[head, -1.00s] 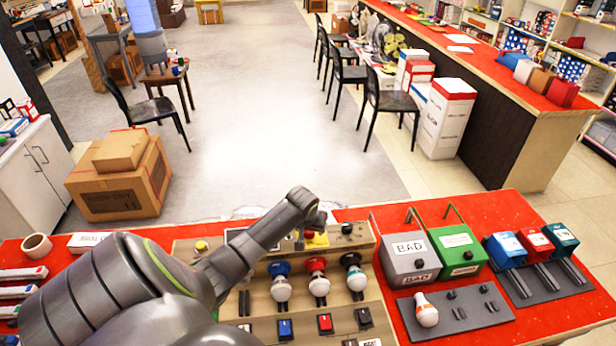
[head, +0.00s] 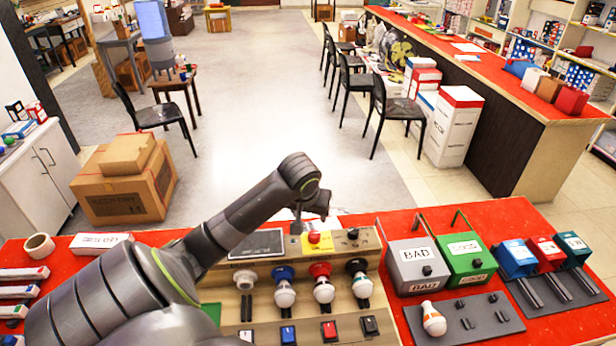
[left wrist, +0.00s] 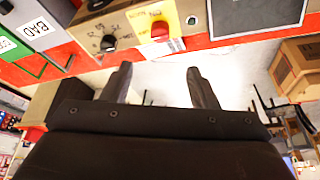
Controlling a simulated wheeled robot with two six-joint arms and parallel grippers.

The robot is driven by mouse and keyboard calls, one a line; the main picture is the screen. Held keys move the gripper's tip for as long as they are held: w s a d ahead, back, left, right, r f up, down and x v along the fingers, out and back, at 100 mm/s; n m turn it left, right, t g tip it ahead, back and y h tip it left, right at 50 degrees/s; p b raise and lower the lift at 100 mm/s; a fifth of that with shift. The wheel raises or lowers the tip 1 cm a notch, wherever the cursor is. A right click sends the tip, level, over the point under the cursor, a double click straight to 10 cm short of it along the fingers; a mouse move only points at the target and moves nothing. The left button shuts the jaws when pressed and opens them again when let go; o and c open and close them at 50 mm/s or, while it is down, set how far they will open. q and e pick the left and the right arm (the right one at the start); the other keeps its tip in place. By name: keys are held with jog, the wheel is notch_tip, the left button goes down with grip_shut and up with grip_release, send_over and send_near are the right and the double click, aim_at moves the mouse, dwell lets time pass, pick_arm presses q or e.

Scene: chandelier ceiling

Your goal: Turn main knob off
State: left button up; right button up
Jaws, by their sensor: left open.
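The wooden test panel (head: 285,262) sits on the red counter. A black knob (head: 352,234) is at its upper right, and this knob also shows in the left wrist view (left wrist: 107,42) with markings around it. Left of it is a red button (head: 314,237) on a yellow plate, also seen in the left wrist view (left wrist: 159,30). My left gripper (left wrist: 160,78) is open and empty, its two dark fingers apart. In the head view it is near the panel's back edge, mostly hidden behind my wrist. The fingers look apart from the knob. My right gripper is not in view.
Several bulbs (head: 324,291) and switches (head: 329,330) are on the panel's front. A dark screen (head: 256,243) is at its upper left. Grey BAD (head: 417,262) and green (head: 466,256) boxes stand to its right. Open floor lies behind the counter.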

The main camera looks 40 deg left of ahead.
pick_arm(q)
jog(key=shift+v, duration=1.4)
